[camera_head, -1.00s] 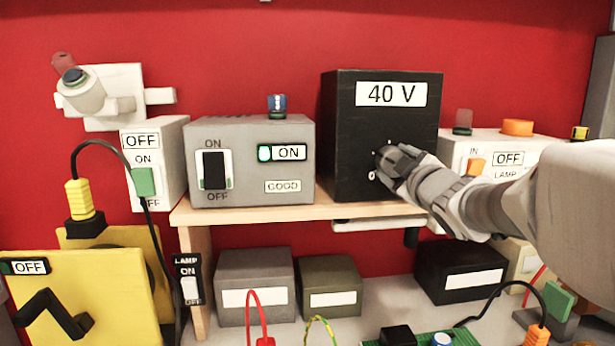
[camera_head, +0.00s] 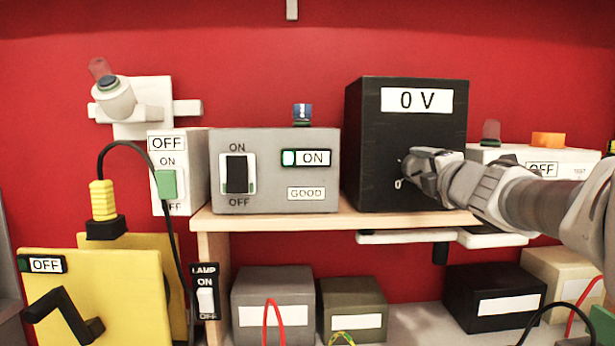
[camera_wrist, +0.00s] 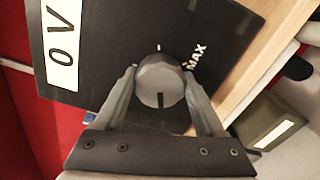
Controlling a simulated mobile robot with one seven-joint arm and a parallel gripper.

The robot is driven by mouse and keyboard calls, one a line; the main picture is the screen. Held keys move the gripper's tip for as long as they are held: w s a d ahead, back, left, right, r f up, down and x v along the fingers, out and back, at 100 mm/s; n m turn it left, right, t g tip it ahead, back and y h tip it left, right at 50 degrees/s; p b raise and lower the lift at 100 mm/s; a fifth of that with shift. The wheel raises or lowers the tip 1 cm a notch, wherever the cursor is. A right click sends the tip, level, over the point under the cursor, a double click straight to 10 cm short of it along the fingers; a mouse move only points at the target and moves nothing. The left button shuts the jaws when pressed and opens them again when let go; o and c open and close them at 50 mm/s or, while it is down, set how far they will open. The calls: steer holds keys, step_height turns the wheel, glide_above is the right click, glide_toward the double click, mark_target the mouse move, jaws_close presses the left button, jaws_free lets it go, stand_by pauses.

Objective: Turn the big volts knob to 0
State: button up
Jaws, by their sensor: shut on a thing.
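The black volts box (camera_head: 368,150) stands on the wooden shelf, and its white display (camera_head: 424,100) reads 0 V. In the wrist view the display (camera_wrist: 62,46) also reads 0 V. The round grey knob (camera_wrist: 160,82) sits on the box's front face, with a dark pointer line on it and a MAX mark beside it. My gripper (camera_wrist: 162,90) is shut on the knob, one finger on each side. In the head view my gripper (camera_head: 422,172) is at the box's front and hides most of the knob.
A grey box (camera_head: 270,195) with a switch and a lit ON label stands left of the volts box. A pale box (camera_head: 560,160) is behind my arm on the right. Below the shelf (camera_head: 300,219) are several smaller boxes. A yellow panel (camera_head: 120,290) stands at lower left.

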steer(key=shift+n+b, duration=0.8)
steer(key=shift+n, duration=1.2)
steer(key=shift+r, duration=0.1)
steer(key=o, duration=1.3)
steer(key=shift+o, duration=0.2)
steer(key=s+p, duration=0.4)
steer(key=s, duration=1.3)
steer(key=shift+s, duration=0.2)
